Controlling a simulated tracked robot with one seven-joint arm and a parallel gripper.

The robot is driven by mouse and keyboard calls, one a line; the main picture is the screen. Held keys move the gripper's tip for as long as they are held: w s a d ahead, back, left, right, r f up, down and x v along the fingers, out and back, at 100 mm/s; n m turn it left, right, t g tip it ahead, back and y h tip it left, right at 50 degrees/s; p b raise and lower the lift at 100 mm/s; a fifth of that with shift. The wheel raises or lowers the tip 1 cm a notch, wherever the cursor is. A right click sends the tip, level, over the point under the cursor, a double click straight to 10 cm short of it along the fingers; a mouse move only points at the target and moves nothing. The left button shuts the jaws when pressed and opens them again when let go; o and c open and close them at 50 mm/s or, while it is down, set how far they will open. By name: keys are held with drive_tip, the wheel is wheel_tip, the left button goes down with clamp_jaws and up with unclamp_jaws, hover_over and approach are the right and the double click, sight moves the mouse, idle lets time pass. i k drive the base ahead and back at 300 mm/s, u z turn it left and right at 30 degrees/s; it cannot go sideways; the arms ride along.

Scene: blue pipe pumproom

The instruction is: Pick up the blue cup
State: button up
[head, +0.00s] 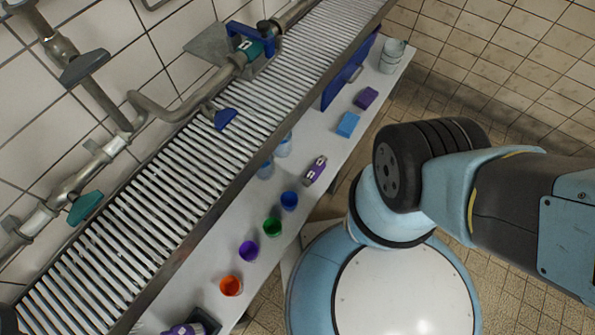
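The blue cup (289,201) stands upright on the narrow white shelf (219,249), its open mouth facing up. It is at the upper right end of a row of coloured cups, just beyond the green cup (272,228). A small purple bottle (315,170) is a little further up the shelf. Nothing covers the blue cup. My arm shows at the right of the picture, apart from the cup. My gripper is not in view.
A purple cup (248,251) and an orange cup (231,286) continue the row. Clear containers (283,146) stand by the metal grating (180,170). A light blue block (348,124), dark purple block (366,97) and blue panel (350,72) are further up. Tiled wall and pipes border the left.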

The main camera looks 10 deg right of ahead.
sight(289, 200)
drive_tip(key=z, duration=0.75)
drive_tip(key=k, duration=2.65)
drive_tip(key=u, duration=0.85)
drive_tip(key=i, duration=1)
